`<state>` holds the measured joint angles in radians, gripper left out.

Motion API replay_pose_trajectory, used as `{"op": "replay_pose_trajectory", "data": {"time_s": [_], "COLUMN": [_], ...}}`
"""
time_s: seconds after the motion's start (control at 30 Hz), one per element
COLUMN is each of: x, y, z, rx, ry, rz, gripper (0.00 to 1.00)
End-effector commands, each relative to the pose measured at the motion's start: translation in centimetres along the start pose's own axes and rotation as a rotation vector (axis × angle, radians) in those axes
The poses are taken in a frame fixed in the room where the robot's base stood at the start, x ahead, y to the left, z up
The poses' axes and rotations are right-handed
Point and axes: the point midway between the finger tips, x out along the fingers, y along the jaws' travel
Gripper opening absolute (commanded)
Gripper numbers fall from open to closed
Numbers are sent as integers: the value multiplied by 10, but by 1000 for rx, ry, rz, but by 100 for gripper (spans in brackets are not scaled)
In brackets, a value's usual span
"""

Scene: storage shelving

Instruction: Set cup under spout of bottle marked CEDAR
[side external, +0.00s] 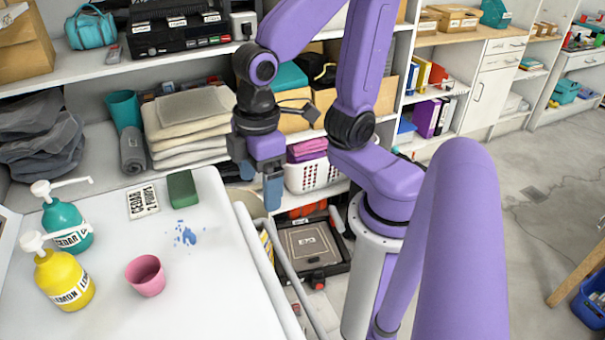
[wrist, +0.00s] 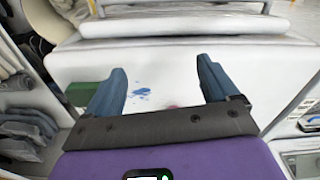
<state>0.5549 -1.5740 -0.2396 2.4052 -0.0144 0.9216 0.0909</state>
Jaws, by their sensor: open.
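A pink cup (side external: 145,275) stands upright on the white table, to the right of the bottles and apart from them. The teal pump bottle marked CEDAR (side external: 67,228) stands at the table's left, its spout pointing right. The yellow pump bottle marked LEMON (side external: 64,280) stands in front of it. My gripper (side external: 272,190) is open and empty, beyond the table's right edge in the side view. In the wrist view my gripper (wrist: 163,88) has its fingers wide apart over the table. A small pinkish patch near the gripper bar there may be the cup, mostly hidden.
A card reading CEDAR 2 PUMPS (side external: 143,202) and a green sponge (side external: 182,189) lie at the table's back. A blue spill (side external: 187,235) marks the table. A metal rail (side external: 265,270) runs along the right edge. Loaded shelves stand behind.

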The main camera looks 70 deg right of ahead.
Motion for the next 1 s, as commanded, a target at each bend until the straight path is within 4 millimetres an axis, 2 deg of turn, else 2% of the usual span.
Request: {"op": "replay_pose_trajectory", "data": {"time_s": [0.03,0.2,0.37,0.4,0.87,1.0], "x": [1,4,6,7,7,6], "y": [-2,-11,-17,-18,-19,-17], "z": [15,52,71,74,76,67], "rx": [-27,-106,-150,-154,-162,-195], "ry": [-4,-16,-22,-23,-25,-34], "rz": [-3,-10,-14,-15,-15,-5], "gripper": [87,87,87,90,90,90]}}
